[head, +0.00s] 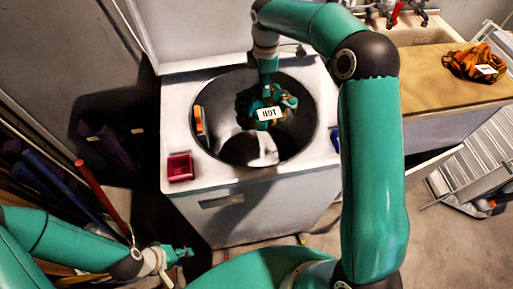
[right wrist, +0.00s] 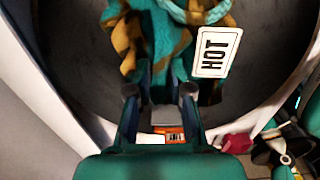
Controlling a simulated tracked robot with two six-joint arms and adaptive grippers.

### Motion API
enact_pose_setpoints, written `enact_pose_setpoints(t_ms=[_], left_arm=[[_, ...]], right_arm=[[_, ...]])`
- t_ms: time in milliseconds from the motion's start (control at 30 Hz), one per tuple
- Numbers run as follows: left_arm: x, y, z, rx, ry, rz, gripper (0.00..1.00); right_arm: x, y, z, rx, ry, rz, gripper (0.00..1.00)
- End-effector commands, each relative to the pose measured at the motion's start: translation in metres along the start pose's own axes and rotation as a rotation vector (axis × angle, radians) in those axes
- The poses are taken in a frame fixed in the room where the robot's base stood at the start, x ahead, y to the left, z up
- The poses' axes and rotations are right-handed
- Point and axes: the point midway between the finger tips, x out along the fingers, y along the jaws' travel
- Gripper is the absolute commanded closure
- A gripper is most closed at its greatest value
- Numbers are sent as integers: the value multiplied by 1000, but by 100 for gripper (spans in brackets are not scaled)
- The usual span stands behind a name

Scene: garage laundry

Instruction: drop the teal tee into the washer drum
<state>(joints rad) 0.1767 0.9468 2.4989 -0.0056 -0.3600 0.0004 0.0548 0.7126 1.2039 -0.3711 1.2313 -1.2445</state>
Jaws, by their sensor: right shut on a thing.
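The teal tee (head: 284,98) is a crumpled teal cloth with mustard patches and a white tag reading HOT. My right gripper (head: 268,84) is shut on it and holds it over the round washer drum opening (head: 290,150). In the right wrist view the tee (right wrist: 168,45) hangs beyond the fingers of my right gripper (right wrist: 160,100), with the dark drum wall around it. The washer (head: 240,205) is white, with its lid raised behind. My left gripper (head: 182,252) is low at the left, away from the washer; its finger opening is unclear.
An orange-and-black cloth (head: 478,63) with a white tag lies on the wooden counter (head: 440,92) at right. Poles and a red handle (head: 100,195) stand at left.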

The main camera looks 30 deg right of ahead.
Motion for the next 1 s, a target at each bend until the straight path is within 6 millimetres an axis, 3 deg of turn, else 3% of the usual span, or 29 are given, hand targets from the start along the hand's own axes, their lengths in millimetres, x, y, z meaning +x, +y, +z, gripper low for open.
enact_pose_setpoints(t_ms=[233,267,433,767,1000], left_arm=[[0,0,0,0,0,0,60],[0,0,0,0,0,0,60],[0,0,0,0,0,0,60],[0,0,0,0,1,0,60],[0,0,0,0,0,0,60]], right_arm=[[0,0,0,1,0,1,100],[0,0,0,1,0,1,77],[0,0,0,1,0,1,51],[-1,0,0,1,0,0,51],[-27,1,0,1,1,4,51]])
